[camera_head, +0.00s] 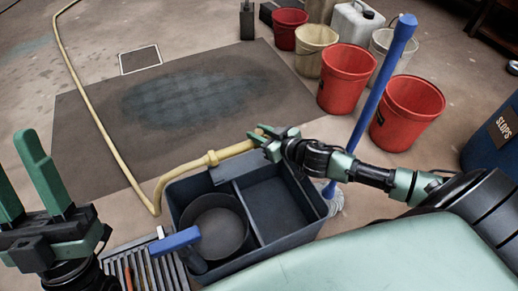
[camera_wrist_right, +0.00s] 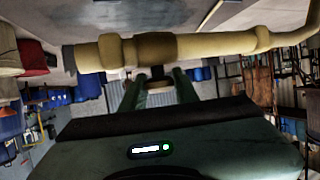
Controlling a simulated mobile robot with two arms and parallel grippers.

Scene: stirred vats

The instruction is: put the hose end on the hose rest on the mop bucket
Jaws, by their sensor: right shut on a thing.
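The yellow hose (camera_head: 185,170) curves to the mop bucket (camera_head: 268,240), a dark grey tub with two compartments. My right gripper (camera_head: 266,143) is shut on the hose end, above the far rim of the bucket. My left gripper (camera_head: 24,170) is open and empty, left of the bucket.
A blue wringer handle (camera_head: 175,241) sticks out left from the bucket, near a floor grating (camera_head: 140,268). A mop with a blue handle (camera_head: 382,100) stands right of the bucket. Red buckets (camera_head: 407,112) stand beyond. The dark mat (camera_head: 100,150) is mostly clear.

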